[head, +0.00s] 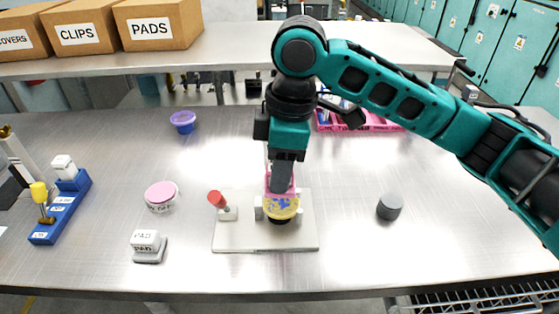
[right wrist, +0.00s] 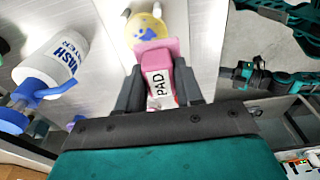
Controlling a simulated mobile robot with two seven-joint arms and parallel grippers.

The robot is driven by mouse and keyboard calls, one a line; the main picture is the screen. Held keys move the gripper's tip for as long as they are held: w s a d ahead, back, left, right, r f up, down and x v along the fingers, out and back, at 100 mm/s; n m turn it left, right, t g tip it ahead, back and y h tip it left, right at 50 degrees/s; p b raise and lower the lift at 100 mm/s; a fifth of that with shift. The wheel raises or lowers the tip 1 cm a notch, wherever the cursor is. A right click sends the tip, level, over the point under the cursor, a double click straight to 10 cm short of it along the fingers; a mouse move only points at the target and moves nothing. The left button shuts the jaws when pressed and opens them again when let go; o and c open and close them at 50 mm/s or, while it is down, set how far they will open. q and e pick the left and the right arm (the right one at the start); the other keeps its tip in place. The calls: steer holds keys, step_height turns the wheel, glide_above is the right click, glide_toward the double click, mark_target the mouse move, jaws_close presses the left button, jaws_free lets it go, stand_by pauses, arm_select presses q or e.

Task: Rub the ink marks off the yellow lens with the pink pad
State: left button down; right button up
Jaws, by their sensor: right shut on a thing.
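The yellow lens (head: 281,209) sits in a holder on a pale base plate (head: 243,242) with a red-handled clamp (head: 217,198). Blue ink marks show on the lens, and also in the right wrist view (right wrist: 146,27). My right gripper (head: 282,178) points down over the lens, shut on the pink pad (head: 268,182). In the right wrist view the pad (right wrist: 170,47), with a white "PAD" label, stands between the fingers (right wrist: 158,92). Its front edge overlaps the lens edge; I cannot tell whether they touch. My left gripper is not in view.
A second block labelled PAD (head: 149,246), a pink-lidded tub (head: 161,196) and a blue rack (head: 62,212) stand to the left. A purple bowl (head: 183,121) and a pink tray (head: 385,123) are farther back. A grey cylinder (head: 389,207) stands right, with clear table around it.

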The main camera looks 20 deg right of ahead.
steer(key=shift+f, duration=0.45)
step_height(320, 180, down, 4)
steer(key=b, duration=0.4)
steer(key=shift+w+d+r+p, duration=0.2)
steer(key=shift+w+r+p, duration=0.2)
steer(key=shift+w+p, duration=0.4)
steer(key=shift+w+d+f+p, duration=0.1)
steer(key=shift+w+d+p, duration=0.1)
steer(key=shift+w+p, duration=0.25)
steer(key=shift+w+d+f+p, duration=0.15)
steer(key=shift+w+p, duration=0.1)
steer(key=shift+w, duration=0.35)
steer(key=shift+f, duration=0.2)
steer(key=shift+f, duration=0.5)
